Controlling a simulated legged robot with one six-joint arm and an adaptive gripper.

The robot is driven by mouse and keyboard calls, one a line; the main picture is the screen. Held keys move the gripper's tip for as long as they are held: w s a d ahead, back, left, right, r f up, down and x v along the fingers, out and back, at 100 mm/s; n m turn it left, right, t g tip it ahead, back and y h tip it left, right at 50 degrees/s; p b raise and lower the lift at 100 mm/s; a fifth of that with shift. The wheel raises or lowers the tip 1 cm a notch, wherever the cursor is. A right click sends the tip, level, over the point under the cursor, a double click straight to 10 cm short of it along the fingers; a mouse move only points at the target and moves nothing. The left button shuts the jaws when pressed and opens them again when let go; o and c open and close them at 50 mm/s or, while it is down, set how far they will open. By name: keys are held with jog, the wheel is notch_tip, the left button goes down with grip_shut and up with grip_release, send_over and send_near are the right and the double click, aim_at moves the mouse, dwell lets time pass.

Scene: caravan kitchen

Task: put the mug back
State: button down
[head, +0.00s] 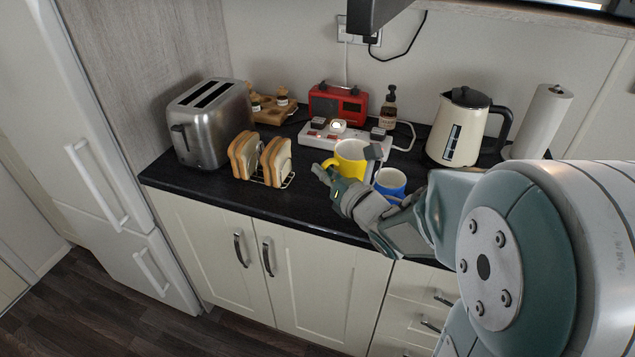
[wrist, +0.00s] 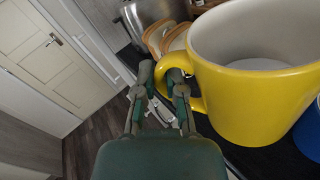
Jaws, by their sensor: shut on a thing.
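The yellow mug (head: 350,160) is upright at the counter's front part in the head view, with its pale inside showing. It fills the upper right of the wrist view (wrist: 255,85), with its handle toward my fingers. My gripper (wrist: 163,80) is shut on the handle of the yellow mug. In the head view my gripper (head: 345,178) covers the mug's lower part, so I cannot tell whether its base touches the counter. A blue mug (head: 390,183) stands close to the right of it, partly hidden by my gripper.
The dark counter (head: 220,186) holds a toast rack (head: 272,180) with bread, left of the mug, and a toaster (head: 210,125). Behind are a power strip (head: 318,136), a red radio (head: 338,103) and a bottle (head: 388,110). A kettle (head: 458,130) and paper roll (head: 540,122) stand right.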

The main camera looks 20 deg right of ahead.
jog(key=w+a+f, duration=0.1)
jog(key=w+f, duration=0.3)
jog(key=w+a+f, duration=0.1)
jog(key=w+f, duration=0.3)
jog(key=w+a+f, duration=0.1)
jog(key=w+f, duration=0.3)
jog(key=shift+w, duration=0.3)
jog(key=shift+d+f, duration=0.2)
jog(key=shift+f, duration=0.05)
jog(key=c, duration=1)
grip_release()
jog(key=shift+o, duration=1.4)
jog(key=shift+a, duration=0.25)
